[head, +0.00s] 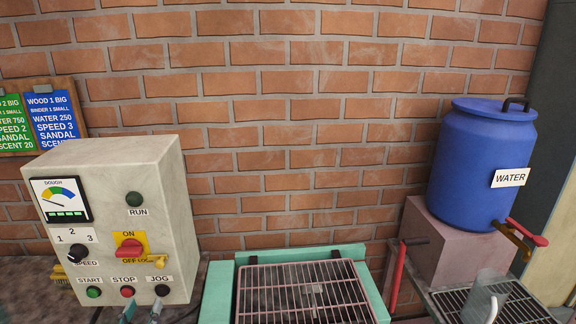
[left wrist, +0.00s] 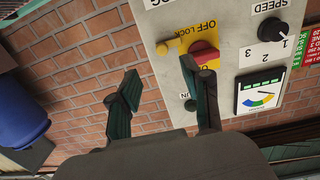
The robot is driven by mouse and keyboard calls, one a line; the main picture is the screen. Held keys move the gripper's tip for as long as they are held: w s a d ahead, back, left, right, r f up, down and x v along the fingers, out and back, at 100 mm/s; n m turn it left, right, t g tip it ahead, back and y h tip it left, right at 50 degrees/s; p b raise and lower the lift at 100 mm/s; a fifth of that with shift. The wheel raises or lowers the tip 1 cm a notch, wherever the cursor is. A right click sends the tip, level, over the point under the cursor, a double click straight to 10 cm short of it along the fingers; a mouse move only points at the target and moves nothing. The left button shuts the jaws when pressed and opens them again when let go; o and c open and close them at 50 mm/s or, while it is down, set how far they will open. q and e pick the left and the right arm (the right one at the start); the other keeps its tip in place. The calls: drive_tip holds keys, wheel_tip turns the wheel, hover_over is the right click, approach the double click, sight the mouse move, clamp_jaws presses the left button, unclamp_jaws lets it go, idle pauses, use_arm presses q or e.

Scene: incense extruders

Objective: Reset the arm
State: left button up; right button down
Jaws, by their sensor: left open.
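My left gripper (head: 141,312) shows only as two dark fingertips at the bottom edge of the head view, just below the front of the control box (head: 110,190). In the left wrist view its two dark green fingers (left wrist: 160,75) stand apart with nothing between them. The box's red rotary switch (head: 132,248), on a yellow plate marked ON and OFF LOCK, also shows in the left wrist view (left wrist: 205,54), upside down, close to one fingertip. Whether they touch I cannot tell. My right gripper is in neither view.
A blue water barrel (head: 482,165) with a red-handled tap stands on a pinkish block (head: 452,238) at the right. A clear cup (head: 487,290) stands below the tap. A metal grid in a green frame (head: 221,292) lies in the middle. A brick wall is behind.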

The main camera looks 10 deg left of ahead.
use_arm(q)
drive_tip(key=s+d+f+m+g+h, duration=0.35)
drive_tip(key=s+d+f+g, duration=0.35)
drive_tip(key=d+f, duration=0.3)
drive_tip(key=s+d+f+m+g, duration=0.1)
drive_tip(key=s+d+g, duration=0.2)
drive_tip(key=s, duration=0.4)
drive_tip(key=s+d+f+g, duration=0.2)
drive_tip(key=s+d+g, duration=0.15)
drive_tip(key=s, duration=0.35)
wheel_tip(320, 180, down, 30)
drive_tip(key=s+g+b, duration=0.2)
drive_tip(key=b, duration=0.2)
drive_tip(key=s+a+f+b, duration=0.2)
drive_tip(key=s+f, duration=1.4)
drive_tip(key=f, duration=0.2)
drive_tip(key=shift+s+a+f+g, duration=0.3)
drive_tip(key=shift+s+a+g, duration=0.05)
drive_tip(key=shift+s+a, duration=0.05)
drive_tip(key=shift+m+h, duration=0.25)
